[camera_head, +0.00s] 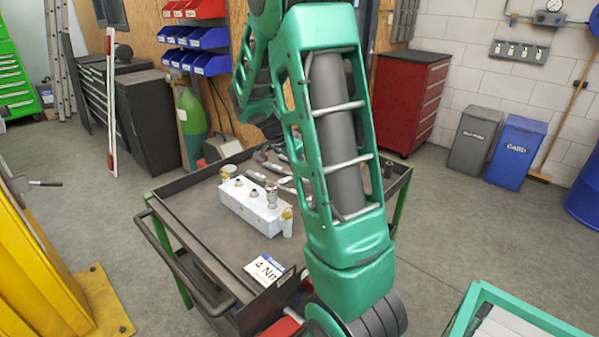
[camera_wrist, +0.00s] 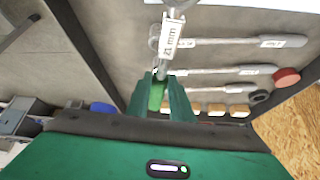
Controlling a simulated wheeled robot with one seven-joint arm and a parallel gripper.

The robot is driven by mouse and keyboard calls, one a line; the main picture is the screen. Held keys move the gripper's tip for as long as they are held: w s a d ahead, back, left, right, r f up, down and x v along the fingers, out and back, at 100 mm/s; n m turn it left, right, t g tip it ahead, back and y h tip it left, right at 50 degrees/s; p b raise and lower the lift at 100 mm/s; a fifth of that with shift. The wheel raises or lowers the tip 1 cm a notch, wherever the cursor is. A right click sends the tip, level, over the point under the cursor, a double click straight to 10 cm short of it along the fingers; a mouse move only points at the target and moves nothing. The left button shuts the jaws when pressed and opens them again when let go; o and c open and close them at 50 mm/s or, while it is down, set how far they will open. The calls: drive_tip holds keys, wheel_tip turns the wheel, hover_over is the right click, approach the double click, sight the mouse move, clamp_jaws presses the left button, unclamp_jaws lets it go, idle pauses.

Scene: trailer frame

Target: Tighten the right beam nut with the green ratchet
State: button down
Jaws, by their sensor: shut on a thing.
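In the wrist view my gripper (camera_wrist: 160,88) is shut on the green handle of a ratchet (camera_wrist: 156,97). The ratchet's metal shaft runs up the picture and carries a white label reading "21 mm" (camera_wrist: 172,38). Its head is partly cut off at the top edge. The ratchet is over the grey tray of the cart (camera_wrist: 112,28); I cannot tell whether it touches the tray. In the head view my green arm covers the middle, and my gripper and the ratchet cannot be made out. The right beam nut cannot be identified in either view.
Several other labelled tools, including one with a red end (camera_wrist: 286,77), lie beside the ratchet. On the cart (camera_head: 187,232) are a white block with sockets (camera_head: 245,205) and a "4 Nm" sign (camera_head: 264,269). A yellow structure (camera_head: 40,275) stands left.

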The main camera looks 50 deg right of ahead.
drive_tip(key=shift+r, duration=0.15)
drive_tip(key=shift+r, duration=1.9)
drive_tip(key=c, duration=2.2)
unclamp_jaws()
clamp_jaws()
